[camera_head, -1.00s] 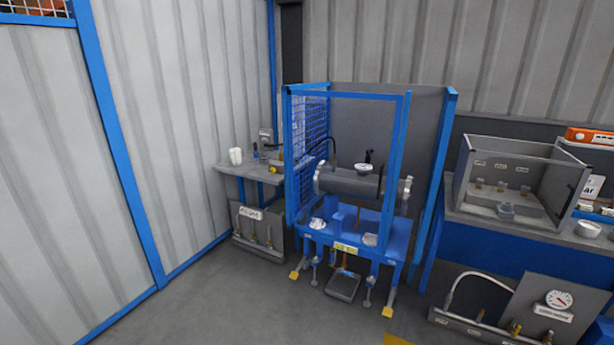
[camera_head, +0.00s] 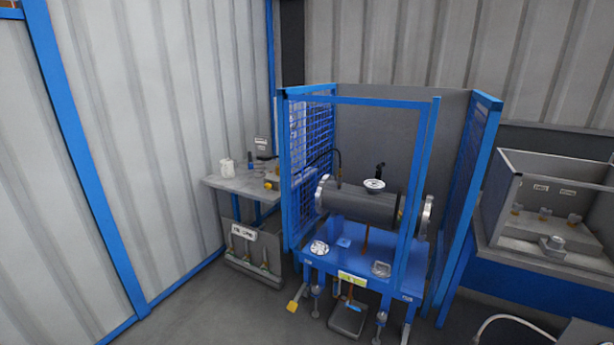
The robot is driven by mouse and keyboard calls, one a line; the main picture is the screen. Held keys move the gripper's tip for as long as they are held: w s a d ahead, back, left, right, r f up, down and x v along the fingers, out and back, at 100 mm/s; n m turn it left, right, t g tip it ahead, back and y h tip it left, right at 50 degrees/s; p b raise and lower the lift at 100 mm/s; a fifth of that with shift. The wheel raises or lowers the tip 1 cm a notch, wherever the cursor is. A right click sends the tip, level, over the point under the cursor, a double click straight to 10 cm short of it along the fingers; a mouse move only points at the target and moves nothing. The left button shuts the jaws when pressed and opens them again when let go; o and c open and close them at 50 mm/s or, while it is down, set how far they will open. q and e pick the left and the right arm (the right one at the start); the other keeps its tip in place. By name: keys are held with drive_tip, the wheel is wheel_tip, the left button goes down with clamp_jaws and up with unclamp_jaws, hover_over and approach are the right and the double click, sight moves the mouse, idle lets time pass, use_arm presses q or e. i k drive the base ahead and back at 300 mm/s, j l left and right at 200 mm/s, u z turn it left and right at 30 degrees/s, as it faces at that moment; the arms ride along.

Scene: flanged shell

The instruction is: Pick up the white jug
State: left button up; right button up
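The white jug (camera_head: 227,168) stands upright on the left part of a small grey side table (camera_head: 222,183), near the corrugated wall. It is small in the view, and its handle side is hard to make out. Neither of my grippers shows in the head view.
Right of the side table stands a blue frame with mesh sides (camera_head: 312,150) around a grey flanged shell (camera_head: 362,205) on a blue bench. The floor at front left (camera_head: 215,310) is free.

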sight(228, 168)
drive_tip(key=i+l+u, duration=0.2)
drive_tip(key=i, duration=0.3)
drive_tip(key=i+u, duration=0.25)
drive_tip(key=i, duration=0.25)
drive_tip(key=i+l+u, duration=0.2)
drive_tip(key=i, duration=0.3)
drive_tip(key=l, duration=0.1)
